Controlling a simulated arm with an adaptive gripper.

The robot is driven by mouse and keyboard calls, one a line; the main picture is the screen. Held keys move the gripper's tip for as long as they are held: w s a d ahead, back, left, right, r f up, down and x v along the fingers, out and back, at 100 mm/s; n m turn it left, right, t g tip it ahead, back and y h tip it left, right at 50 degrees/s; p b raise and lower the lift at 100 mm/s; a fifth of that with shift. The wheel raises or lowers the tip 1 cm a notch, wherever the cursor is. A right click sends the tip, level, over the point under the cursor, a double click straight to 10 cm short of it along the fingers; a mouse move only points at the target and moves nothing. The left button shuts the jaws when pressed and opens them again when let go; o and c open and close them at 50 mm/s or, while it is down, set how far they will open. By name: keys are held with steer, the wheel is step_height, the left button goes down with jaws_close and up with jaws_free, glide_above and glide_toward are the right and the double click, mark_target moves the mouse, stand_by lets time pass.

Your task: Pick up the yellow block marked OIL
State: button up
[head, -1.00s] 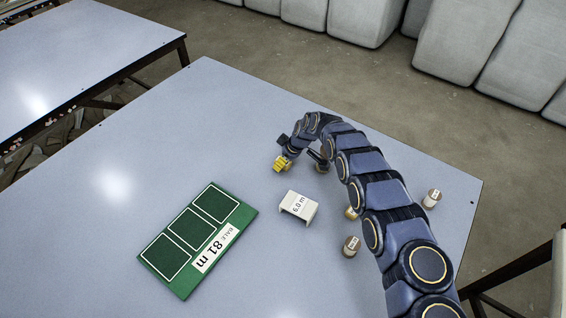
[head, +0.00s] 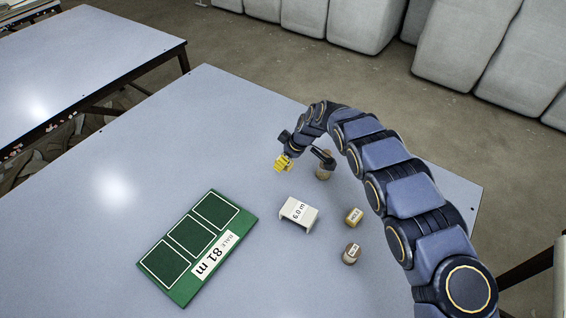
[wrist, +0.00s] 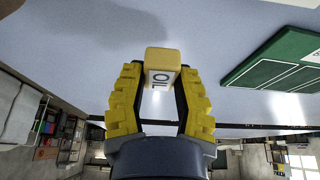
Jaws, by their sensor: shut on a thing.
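The yellow block marked OIL (wrist: 160,66) is between the two yellow-padded fingers of my gripper (wrist: 160,82) in the wrist view, with its white label facing the camera. My gripper is shut on it at the fingertips. In the head view my gripper (head: 283,164) is over the far part of the table, beyond the white bracket. There the held block cannot be told apart from the yellow fingers. How high the block is above the table is hard to tell.
A white bracket marked 6.0 m (head: 298,212) stands mid-table. Another cylinder (head: 324,172) is right of my gripper. A green board with three outlined panels (head: 178,292) lies left. The far-left tabletop is clear.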

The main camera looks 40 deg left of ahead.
steer(key=s+d+r, duration=0.7)
steer(key=s+d, duration=0.1)
steer(key=shift+d, duration=0.15)
